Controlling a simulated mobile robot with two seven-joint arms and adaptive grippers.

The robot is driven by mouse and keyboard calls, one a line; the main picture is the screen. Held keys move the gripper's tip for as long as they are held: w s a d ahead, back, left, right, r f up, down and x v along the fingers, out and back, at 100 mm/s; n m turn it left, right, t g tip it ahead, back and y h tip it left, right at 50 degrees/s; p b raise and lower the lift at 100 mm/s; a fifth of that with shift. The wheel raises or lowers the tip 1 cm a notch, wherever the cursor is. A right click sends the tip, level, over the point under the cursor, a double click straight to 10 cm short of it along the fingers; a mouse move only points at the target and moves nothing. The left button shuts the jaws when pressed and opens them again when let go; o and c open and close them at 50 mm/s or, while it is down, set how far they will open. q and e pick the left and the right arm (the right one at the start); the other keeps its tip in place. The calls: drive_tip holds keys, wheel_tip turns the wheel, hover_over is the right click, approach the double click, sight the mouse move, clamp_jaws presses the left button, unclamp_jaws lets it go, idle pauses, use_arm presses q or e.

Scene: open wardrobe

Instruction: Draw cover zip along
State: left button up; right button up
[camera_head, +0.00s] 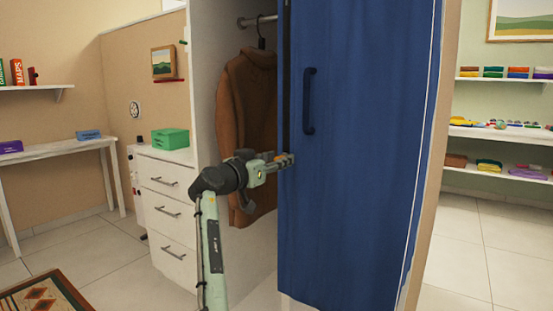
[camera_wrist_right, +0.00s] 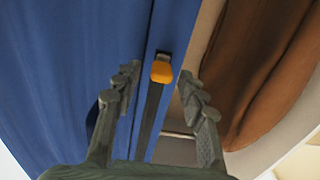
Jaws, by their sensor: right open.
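The blue cover (camera_head: 360,170) hangs upright over the right part of the wardrobe front; it also fills the left of the wrist view (camera_wrist_right: 60,60). A dark zip line (camera_wrist_right: 150,115) runs along it, with an orange zip pull (camera_wrist_right: 162,72) at its upper end in that view. My right gripper (camera_head: 288,160) is at the cover's left edge, around mid-height. In the wrist view its fingers (camera_wrist_right: 160,95) are open, one on each side of the zip line, with the pull between and just beyond their tips. No grip on the pull shows. My left gripper is out of view.
A brown coat (camera_head: 248,110) hangs from a rail in the open part of the wardrobe, close behind my gripper. A dark handle (camera_head: 308,100) stands out on the blue front. White drawers (camera_head: 168,200) with a green box (camera_head: 170,139) stand left. Floor shows at both sides.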

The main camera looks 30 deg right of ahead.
clamp_jaws()
idle(0.3)
drive_tip(key=shift+w+r, duration=0.1)
